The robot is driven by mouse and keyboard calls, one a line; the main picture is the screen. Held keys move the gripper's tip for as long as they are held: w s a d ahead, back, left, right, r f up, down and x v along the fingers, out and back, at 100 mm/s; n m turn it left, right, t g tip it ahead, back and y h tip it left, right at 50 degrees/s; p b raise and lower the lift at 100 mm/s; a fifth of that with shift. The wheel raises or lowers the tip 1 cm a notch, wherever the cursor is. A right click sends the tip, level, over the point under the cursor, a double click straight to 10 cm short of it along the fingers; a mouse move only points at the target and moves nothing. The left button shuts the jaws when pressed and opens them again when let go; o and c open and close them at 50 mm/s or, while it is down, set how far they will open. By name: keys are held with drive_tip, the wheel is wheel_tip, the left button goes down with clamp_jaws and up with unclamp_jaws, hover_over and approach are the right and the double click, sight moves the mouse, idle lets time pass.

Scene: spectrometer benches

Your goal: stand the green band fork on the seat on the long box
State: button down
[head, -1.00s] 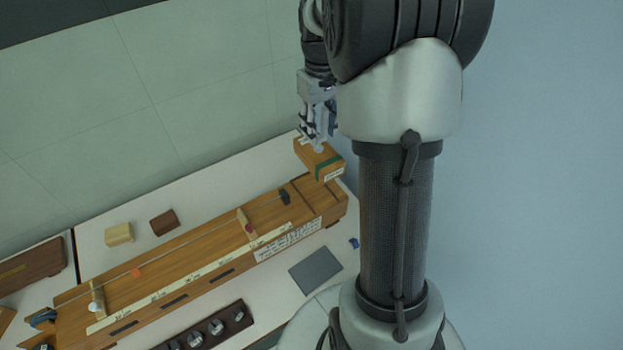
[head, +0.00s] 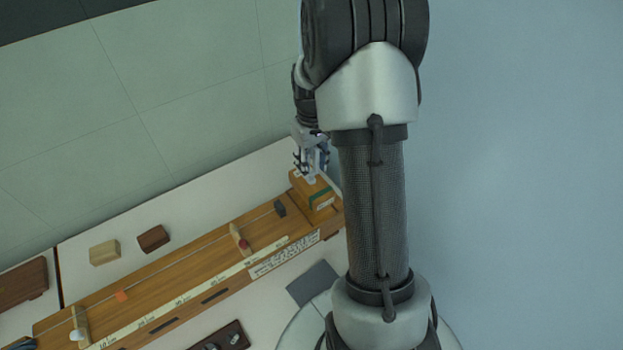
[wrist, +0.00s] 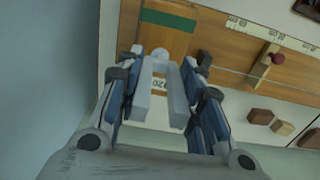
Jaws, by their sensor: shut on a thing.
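The green band fork is a pale metal fork on a wooden box with a green band (head: 320,197). In the wrist view its grey prongs (wrist: 175,100) stand between my fingers, and the green band (wrist: 167,20) lies beyond them. My gripper (head: 311,172) is shut on the fork from above; it also fills the middle of the wrist view (wrist: 160,75). The fork's box is over the right end of the long box (head: 190,272), roughly upright. It hides the seat there. I cannot tell whether it touches the seat or hovers just above.
A dark block (head: 280,208) and a wooden bridge with a red bead (head: 240,240) stand on the long box, left of the fork. A pale block (head: 104,252) and a brown block (head: 153,238) lie behind it. A grey pad (head: 313,283) lies in front.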

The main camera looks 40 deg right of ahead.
sight(312, 172)
drive_tip(key=shift+f+b, duration=0.55)
drive_tip(key=shift+f, duration=2.3)
drive_tip(key=c, duration=1.1)
unclamp_jaws()
